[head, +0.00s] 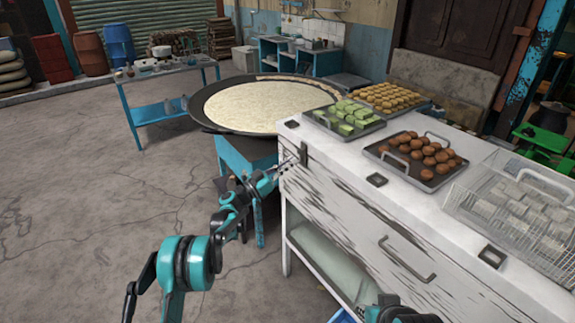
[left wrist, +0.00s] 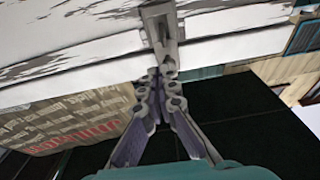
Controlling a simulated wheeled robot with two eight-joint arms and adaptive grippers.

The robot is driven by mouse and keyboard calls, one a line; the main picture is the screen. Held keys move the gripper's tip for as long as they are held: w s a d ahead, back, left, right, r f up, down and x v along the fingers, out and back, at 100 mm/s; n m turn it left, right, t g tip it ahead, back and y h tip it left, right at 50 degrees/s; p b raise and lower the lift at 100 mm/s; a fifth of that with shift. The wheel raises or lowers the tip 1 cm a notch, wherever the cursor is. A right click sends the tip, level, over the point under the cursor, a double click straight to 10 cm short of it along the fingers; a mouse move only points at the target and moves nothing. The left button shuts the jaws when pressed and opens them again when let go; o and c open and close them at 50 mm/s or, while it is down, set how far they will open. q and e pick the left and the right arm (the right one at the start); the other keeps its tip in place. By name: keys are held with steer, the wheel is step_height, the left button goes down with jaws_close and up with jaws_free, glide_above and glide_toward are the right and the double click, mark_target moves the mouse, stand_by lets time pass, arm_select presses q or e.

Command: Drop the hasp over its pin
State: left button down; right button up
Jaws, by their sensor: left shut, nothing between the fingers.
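The hasp (head: 303,154) is a small dark metal strap at the upper left corner of the white worn cabinet's front. In the left wrist view the hasp (left wrist: 161,28) is a grey metal plate hanging over the cabinet's edge. I cannot make out the pin apart from the hasp's lower end. My left gripper (head: 287,164) is shut and empty, with its tips beside the hasp. In the left wrist view its fingertips (left wrist: 163,76) meet just below the hasp's lower end; I cannot tell if they touch it. Only part of my right arm shows at the bottom edge.
The white cabinet (head: 345,210) carries a tray of brown balls (head: 405,176), a tray of green pieces (head: 366,127) and a wire basket (head: 480,215). A drawer handle (head: 405,262) sticks out in front. A wide pan (head: 205,120) stands behind my left gripper. Floor at left is clear.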

arm_select(q)
steer(key=shift+w+d+f, duration=0.1)
steer(key=shift+d+f, duration=0.1)
steer(key=shift+f, duration=0.15)
arm_select(e)
steer(key=shift+f, duration=0.25)
steer(key=shift+f, duration=0.1)
arm_select(q)
steer(key=s+a+f, duration=0.3)
steer(key=a+f, duration=0.2)
steer(key=f, duration=0.4)
steer(key=shift+s+f+p, duration=0.3)
steer(key=shift+s+f, duration=0.05)
steer(key=shift+f, duration=0.05)
arm_select(e)
steer(key=shift+s+a+r, duration=0.35)
steer(key=shift+s+r, duration=0.25)
